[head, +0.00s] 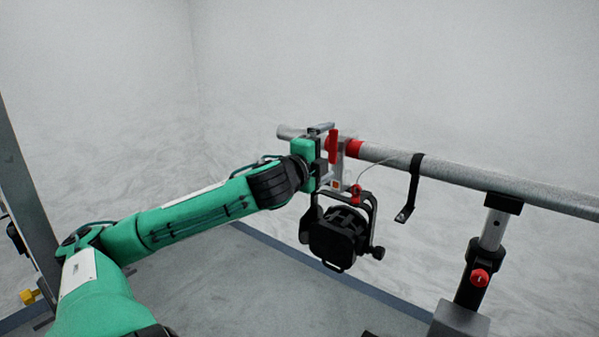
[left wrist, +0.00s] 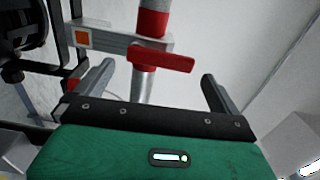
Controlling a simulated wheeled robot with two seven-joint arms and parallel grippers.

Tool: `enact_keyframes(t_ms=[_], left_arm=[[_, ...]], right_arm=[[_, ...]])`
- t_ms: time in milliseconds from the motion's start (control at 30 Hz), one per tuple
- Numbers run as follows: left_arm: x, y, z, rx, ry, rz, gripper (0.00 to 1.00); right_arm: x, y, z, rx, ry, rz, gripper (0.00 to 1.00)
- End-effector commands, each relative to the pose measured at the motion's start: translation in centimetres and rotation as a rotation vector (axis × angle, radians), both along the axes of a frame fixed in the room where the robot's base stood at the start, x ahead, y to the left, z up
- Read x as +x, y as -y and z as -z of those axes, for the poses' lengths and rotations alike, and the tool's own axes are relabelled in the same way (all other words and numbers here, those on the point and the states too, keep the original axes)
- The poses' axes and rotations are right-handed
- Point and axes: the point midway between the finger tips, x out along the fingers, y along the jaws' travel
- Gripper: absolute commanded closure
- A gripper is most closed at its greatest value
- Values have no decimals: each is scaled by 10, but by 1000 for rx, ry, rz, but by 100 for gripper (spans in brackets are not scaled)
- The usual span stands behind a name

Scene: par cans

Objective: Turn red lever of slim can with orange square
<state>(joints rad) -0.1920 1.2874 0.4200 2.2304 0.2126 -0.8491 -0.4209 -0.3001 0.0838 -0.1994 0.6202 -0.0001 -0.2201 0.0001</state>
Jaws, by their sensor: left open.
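The slim black can (head: 338,236) hangs in its yoke under the pipe near the pipe's left end. An orange square (left wrist: 83,38) marks its grey clamp arm in the left wrist view; the square also shows small in the head view (head: 335,184). The red lever (left wrist: 161,57) lies across the clamp in the left wrist view, and stands near the pipe in the head view (head: 332,146). My left gripper (left wrist: 155,85) is open, with the lever between and just beyond its two fingers. Whether a finger touches it is unclear. My right gripper is not in view.
The grey pipe (head: 460,174) runs to the right, with a red band (head: 354,148) near the clamp. A black hanging strap (head: 412,188) and a stand with a red knob (head: 480,277) are to the right. A thin cable hangs near the can.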

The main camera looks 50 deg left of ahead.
Motion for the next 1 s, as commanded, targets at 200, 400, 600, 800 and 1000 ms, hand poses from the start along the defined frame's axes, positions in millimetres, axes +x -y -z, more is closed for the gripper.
enact_keyframes(t_ms=[200, 400, 600, 800, 1000], left_arm=[[-34, 8, 4, -7, 3, 1, 0], [-68, 16, 3, -4, 4, -1, 0], [-94, 21, 2, -2, 4, -2, 0], [-104, 24, 1, -1, 2, -2, 0], [-104, 24, 1, -1, 1, -2, 0]], right_arm=[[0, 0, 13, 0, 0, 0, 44], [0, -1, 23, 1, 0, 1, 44], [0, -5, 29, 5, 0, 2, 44], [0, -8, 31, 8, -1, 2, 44], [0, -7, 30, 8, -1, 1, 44]])
